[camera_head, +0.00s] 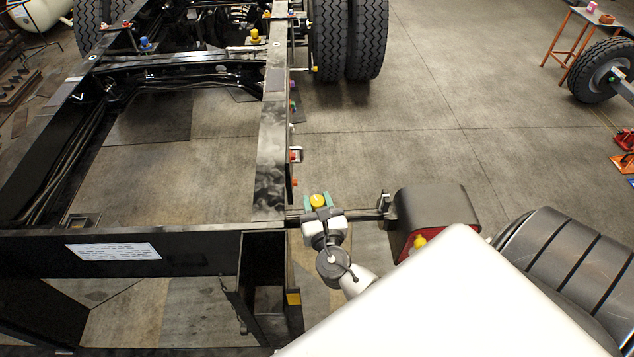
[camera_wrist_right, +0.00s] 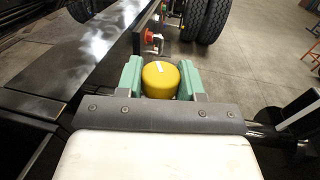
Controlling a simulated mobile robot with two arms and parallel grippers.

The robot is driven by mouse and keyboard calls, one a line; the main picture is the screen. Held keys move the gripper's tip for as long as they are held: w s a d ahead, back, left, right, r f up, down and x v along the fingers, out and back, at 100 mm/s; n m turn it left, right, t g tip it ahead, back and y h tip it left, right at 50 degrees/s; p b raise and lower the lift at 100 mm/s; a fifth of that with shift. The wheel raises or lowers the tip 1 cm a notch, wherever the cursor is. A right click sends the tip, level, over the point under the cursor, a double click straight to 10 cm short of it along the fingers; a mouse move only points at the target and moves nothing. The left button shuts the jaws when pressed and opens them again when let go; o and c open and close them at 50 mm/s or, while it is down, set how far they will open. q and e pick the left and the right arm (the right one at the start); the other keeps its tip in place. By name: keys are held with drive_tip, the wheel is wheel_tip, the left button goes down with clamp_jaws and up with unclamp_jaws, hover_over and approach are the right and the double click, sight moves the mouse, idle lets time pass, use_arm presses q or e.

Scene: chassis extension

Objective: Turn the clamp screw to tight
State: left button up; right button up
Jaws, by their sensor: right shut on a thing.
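The clamp screw shows as a round yellow knob (camera_head: 319,200) beside the right-hand chassis rail, near the rear cross member. My right gripper (camera_head: 318,203) is at it, with its green fingers on either side. In the right wrist view the yellow knob (camera_wrist_right: 160,79) has a short white mark on top and sits between the green fingers of my right gripper (camera_wrist_right: 161,82). The gripper is shut on the knob. The part of the clamp below the knob is hidden by the gripper. My left gripper is not in view.
The black chassis rail (camera_head: 272,150) runs away beside the gripper, and the rear cross member (camera_head: 190,255) crosses in front. A dark grey housing with a red lamp (camera_head: 432,205) stands close on the right. Open floor (camera_head: 440,120) lies beyond it.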

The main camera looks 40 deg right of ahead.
drive_tip(key=shift+m+g+h, duration=0.4)
drive_tip(key=shift+m+h, duration=0.2)
drive_tip(key=shift+h, duration=0.5)
drive_tip(key=o, duration=0.9)
drive_tip(key=shift+o, duration=0.2)
drive_tip(key=b+v, duration=0.3)
drive_tip(key=v, duration=0.8)
drive_tip(key=shift+w+r, duration=0.1)
drive_tip(key=shift+r, duration=0.05)
